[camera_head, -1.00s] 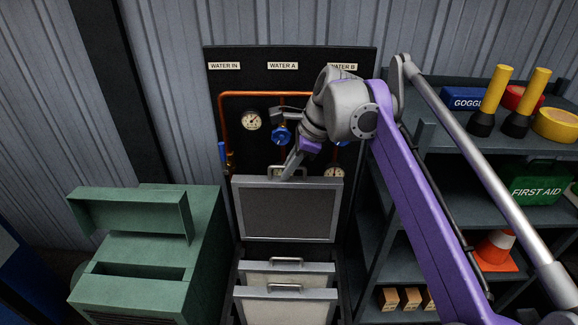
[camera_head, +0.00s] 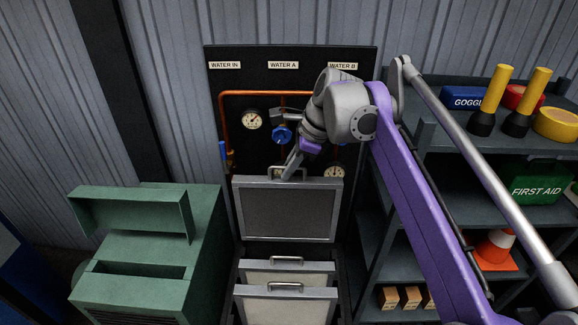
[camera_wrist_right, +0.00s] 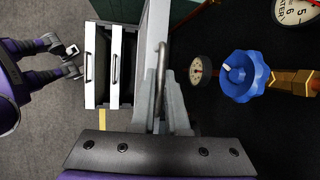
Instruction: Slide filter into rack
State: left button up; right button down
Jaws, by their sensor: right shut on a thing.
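My right gripper (camera_head: 292,164) is shut on the top handle of a filter, a flat panel with a light frame and dark grey face (camera_head: 288,212). The filter hangs upright behind two pale filters (camera_head: 287,272) in the dark rack (camera_head: 236,278). Its lower edge is close above the rear one; I cannot tell whether it has entered a slot. In the right wrist view the held filter (camera_wrist_right: 152,45) shows nearly edge-on, its handle (camera_wrist_right: 161,80) between my fingers. My left gripper (camera_wrist_right: 74,62) shows small at the left there; its jaw state is unclear.
Behind the filter is a black panel (camera_head: 340,90) with copper pipes, gauges (camera_head: 251,120) and a blue valve knob (camera_wrist_right: 244,76). A green cabinet (camera_head: 190,250) with an open flap stands left. A loaded shelf (camera_head: 440,160) stands right.

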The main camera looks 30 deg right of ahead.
aim_at(289, 180)
jog(key=shift+f, duration=0.1)
dwell(0.4)
pick_arm(q)
jog(key=shift+s+f+b, duration=0.2)
jog(key=shift+f+b, duration=0.2)
jog(key=shift+f, duration=0.1)
jog(key=shift+s+f+b, duration=0.15)
jog(key=shift+f+b, duration=0.2)
jog(key=shift+f, duration=0.15)
pick_arm(e)
jog(key=shift+f, duration=1.7)
pick_arm(q)
jog(key=shift+s+f+b, duration=0.25)
jog(key=shift+f+b, duration=0.4)
jog(key=shift+f, duration=0.15)
jog(key=shift+s+f+b, duration=0.2)
jog(key=shift+f+b, duration=0.4)
jog(key=shift+f, duration=0.2)
pick_arm(e)
jog(key=shift+f, duration=2.55)
